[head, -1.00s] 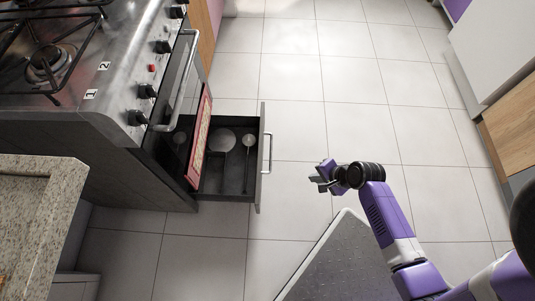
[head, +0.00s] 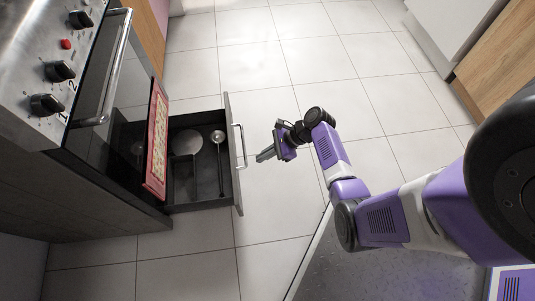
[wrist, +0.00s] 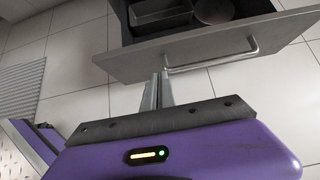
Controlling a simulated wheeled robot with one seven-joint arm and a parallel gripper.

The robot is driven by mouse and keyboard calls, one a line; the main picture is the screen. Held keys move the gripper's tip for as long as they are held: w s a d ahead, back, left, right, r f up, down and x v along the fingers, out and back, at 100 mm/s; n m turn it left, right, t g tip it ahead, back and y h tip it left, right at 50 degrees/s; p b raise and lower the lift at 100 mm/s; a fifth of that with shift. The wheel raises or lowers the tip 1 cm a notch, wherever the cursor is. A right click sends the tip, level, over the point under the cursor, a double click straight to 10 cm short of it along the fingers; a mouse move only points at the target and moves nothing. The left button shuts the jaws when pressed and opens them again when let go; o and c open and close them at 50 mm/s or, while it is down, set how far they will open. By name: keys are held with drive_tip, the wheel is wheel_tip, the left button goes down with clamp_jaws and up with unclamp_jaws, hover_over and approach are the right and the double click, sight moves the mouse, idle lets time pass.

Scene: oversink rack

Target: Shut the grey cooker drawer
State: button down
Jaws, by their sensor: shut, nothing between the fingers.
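The grey cooker drawer (head: 232,180) is pulled out from the base of the cooker (head: 60,115). Its bar handle (head: 241,147) is on the outer face. A round pan (head: 186,143) and a ladle (head: 219,160) lie inside the dark drawer. My gripper (head: 264,156) is just right of the drawer front in the head view, fingers pointing at it, shut and empty. In the wrist view the fingers (wrist: 157,88) point at the drawer front (wrist: 130,66), beside the left end of the handle (wrist: 215,59). I cannot tell whether they touch it.
A red-edged patterned panel (head: 156,140) stands at the cooker side of the drawer. The oven door handle (head: 115,70) sticks out above. Tiled floor (head: 290,60) is clear beyond the drawer. White and wood cabinets (head: 480,50) stand at the right.

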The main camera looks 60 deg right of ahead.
drive_tip(key=w+a+f+b, duration=0.3)
drive_tip(key=w+a, duration=0.1)
drive_tip(key=w, duration=0.1)
drive_tip(key=shift+w+a+f, duration=0.15)
drive_tip(key=shift+w+a, duration=0.05)
drive_tip(key=shift+w, duration=0.2)
drive_tip(key=w+a+p, duration=0.2)
drive_tip(key=w+a, duration=1.1)
drive_tip(key=w, duration=0.4)
drive_tip(key=shift+w+a, duration=0.25)
drive_tip(key=shift+a, duration=0.15)
